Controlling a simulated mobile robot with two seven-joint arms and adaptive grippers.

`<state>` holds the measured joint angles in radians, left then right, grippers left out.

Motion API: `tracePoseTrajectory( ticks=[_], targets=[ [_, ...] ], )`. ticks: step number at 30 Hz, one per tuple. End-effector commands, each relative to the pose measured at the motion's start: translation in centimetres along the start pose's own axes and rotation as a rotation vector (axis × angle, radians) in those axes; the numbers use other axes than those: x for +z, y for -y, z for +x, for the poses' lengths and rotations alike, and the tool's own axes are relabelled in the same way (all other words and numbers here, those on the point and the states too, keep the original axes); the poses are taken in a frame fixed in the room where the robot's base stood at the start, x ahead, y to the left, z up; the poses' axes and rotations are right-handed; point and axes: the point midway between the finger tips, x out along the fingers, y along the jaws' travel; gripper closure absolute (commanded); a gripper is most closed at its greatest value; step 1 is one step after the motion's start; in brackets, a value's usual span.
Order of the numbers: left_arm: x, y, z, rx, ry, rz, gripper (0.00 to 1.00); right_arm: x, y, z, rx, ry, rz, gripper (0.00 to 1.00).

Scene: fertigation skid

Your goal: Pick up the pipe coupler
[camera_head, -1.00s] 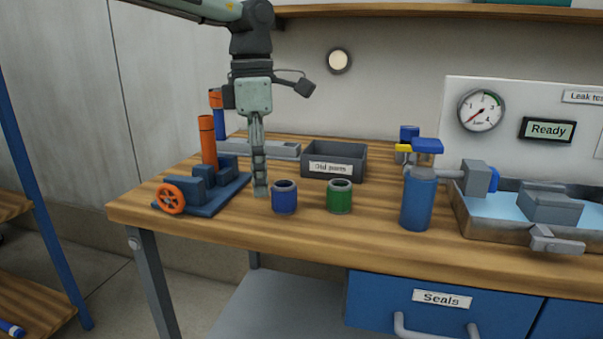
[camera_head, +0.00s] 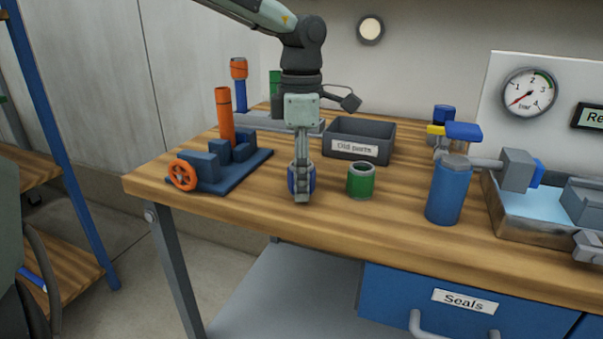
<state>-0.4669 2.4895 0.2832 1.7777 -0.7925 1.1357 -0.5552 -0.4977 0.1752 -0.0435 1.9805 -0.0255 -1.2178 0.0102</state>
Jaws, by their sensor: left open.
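Two short hollow cylinders that look like pipe couplers stand upright on the workbench: a blue one (camera_head: 291,181) and a green one (camera_head: 361,182) to its right. I cannot tell from the picture which one the task means. My left gripper (camera_head: 302,192) points straight down at the blue coupler, its fingers seen edge-on and covering the coupler's middle. The fingers are open; whether they touch the coupler is hidden. The green coupler stands free and apart from the gripper. My right gripper is not in view.
A blue vise-like fixture (camera_head: 230,170) with an orange handwheel and orange pipe is at left. A blue canister (camera_head: 448,192) and a metal water tray (camera_head: 540,236) are at right. Bare wood lies in front.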

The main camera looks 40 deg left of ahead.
Motion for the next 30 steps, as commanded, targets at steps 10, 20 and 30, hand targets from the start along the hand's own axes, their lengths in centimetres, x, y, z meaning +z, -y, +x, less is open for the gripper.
tracePoseTrajectory(
  ticks=[10, 20, 30],
  targets=[
    [0.0, 0.0, 0.1, 0.0, 0.0, 0.0, 0.52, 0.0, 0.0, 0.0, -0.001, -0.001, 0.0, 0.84],
    [0.0, 0.0, 0.1, 0.0, 0.001, 0.0, 0.89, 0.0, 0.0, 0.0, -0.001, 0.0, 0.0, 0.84],
    [0.0, -0.1, -1.5, 0.004, 0.002, -0.001, 0.89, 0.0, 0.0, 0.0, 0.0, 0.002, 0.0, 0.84]
  ],
)
